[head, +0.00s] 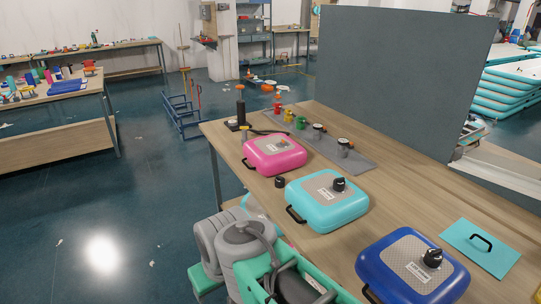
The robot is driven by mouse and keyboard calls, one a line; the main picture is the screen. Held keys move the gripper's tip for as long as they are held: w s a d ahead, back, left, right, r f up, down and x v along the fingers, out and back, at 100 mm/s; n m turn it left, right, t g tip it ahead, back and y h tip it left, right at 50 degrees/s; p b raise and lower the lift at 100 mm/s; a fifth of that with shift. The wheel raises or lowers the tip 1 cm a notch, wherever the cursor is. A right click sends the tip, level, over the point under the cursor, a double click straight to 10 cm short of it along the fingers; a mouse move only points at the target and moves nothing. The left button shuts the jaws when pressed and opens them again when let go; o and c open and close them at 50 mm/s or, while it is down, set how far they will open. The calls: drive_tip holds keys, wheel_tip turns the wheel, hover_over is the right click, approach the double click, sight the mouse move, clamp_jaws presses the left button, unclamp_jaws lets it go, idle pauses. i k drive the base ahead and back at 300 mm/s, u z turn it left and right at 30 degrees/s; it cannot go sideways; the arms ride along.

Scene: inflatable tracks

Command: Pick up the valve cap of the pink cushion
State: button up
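The pink cushion (275,155) lies flat near the left end of the wooden worktable, with a grey patch on top. No black knob shows on its top. A small black round piece (280,181) lies on the table at its near right corner, in the gap before the turquoise cushion. It may be the valve cap, but it is too small to be sure. The turquoise cushion (320,212) and the blue cushion (388,287) each carry a black knob on top.
A grey mat (352,168) behind the cushions holds several small coloured and metal parts. A black upright pump (241,113) stands at the table's far left corner. A tall grey panel (405,75) rises behind. A turquoise sheet with a black handle (480,247) lies at right.

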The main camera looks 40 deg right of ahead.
sight(280, 181)
drive_tip(key=z, duration=0.2)
drive_tip(key=i, duration=2.25)
drive_tip(key=u, duration=0.2)
